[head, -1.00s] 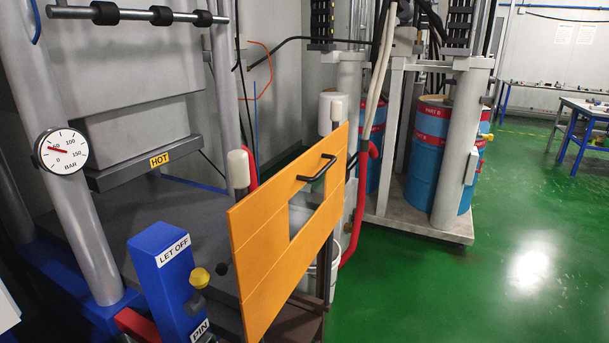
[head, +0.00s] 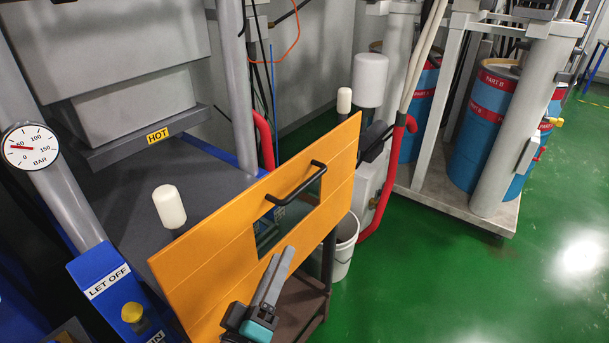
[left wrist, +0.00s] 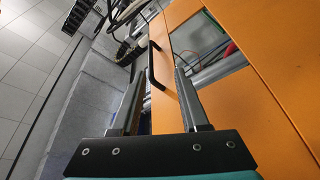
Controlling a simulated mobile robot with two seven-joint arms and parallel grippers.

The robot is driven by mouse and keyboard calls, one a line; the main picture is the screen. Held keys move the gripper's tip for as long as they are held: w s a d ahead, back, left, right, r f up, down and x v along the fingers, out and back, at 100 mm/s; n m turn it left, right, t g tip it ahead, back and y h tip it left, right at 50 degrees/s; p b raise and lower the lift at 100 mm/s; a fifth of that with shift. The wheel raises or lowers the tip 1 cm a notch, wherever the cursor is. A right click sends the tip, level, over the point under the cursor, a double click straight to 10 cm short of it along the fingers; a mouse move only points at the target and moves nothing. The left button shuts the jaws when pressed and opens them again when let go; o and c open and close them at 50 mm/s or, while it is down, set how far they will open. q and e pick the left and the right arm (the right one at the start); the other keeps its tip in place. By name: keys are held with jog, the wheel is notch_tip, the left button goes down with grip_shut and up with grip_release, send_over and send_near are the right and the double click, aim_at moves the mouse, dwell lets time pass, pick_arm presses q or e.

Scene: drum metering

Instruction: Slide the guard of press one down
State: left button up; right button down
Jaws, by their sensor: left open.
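The guard is an orange panel (head: 215,262) with a window and a black bar handle (head: 293,184) near its top edge. It stands tilted in the head view, beside posts with white caps. My left gripper (head: 281,268) is in front of the panel, below the handle, with its fingers pointing up toward it. In the left wrist view the gripper (left wrist: 160,72) is open, and the handle (left wrist: 152,62) shows between and beyond its fingers, apparently not gripped. The orange panel (left wrist: 270,120) fills the right of that view. My right gripper is not in view.
A blue LET OFF box (head: 105,285) is at lower left. A white bucket (head: 344,247) and red hose (head: 390,180) are behind the guard. Green floor at right is clear.

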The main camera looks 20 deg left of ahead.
aim_at(305, 183)
pick_arm(q)
jog(key=shift+n, duration=0.5)
jog(key=w+r+p, duration=0.1)
jog(key=w, duration=0.3)
jog(key=w+r+p, duration=0.1)
jog(key=w+r, duration=0.1)
jog(key=w, duration=0.2)
jog(key=w+r, duration=0.2)
jog(key=w, duration=0.3)
jog(key=shift+r+p, duration=0.2)
jog(key=shift+p, duration=0.2)
jog(key=shift+w+d+r, duration=0.1)
jog(key=shift+w, duration=0.75)
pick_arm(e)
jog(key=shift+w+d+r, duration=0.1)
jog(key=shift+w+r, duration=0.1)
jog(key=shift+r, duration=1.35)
pick_arm(q)
jog(key=shift+c, duration=0.2)
grip_shut()
